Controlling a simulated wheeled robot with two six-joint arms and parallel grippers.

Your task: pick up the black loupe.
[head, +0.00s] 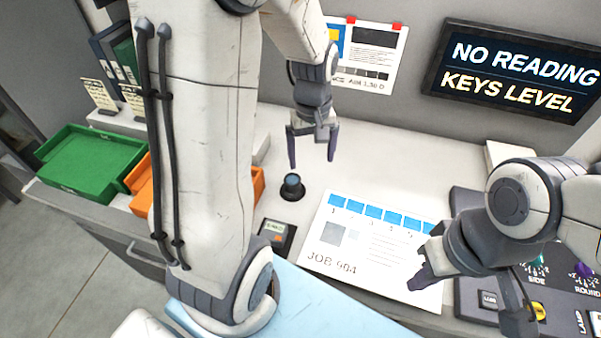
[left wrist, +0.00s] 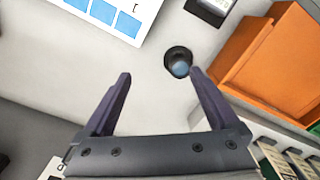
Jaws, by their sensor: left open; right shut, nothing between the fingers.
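The black loupe (head: 291,188) stands upright on the grey-white counter, left of the printed sheet, with a bluish lens on top. It also shows in the left wrist view (left wrist: 178,62), beyond the fingertips and nearer the right-hand finger. My left gripper (head: 312,163) is open and empty, pointing down above the counter, behind and slightly right of the loupe in the head view. It is also in the left wrist view (left wrist: 160,75). My right gripper (head: 415,284) is shut and empty over the sheet's lower right edge, far from the loupe.
A printed job sheet (head: 345,262) lies right of the loupe. A small dark device (head: 276,234) sits in front of it. An orange tray (left wrist: 280,62) and a green tray (head: 92,165) stand left. A dark key console (head: 474,296) is at right. Open counter surrounds the loupe.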

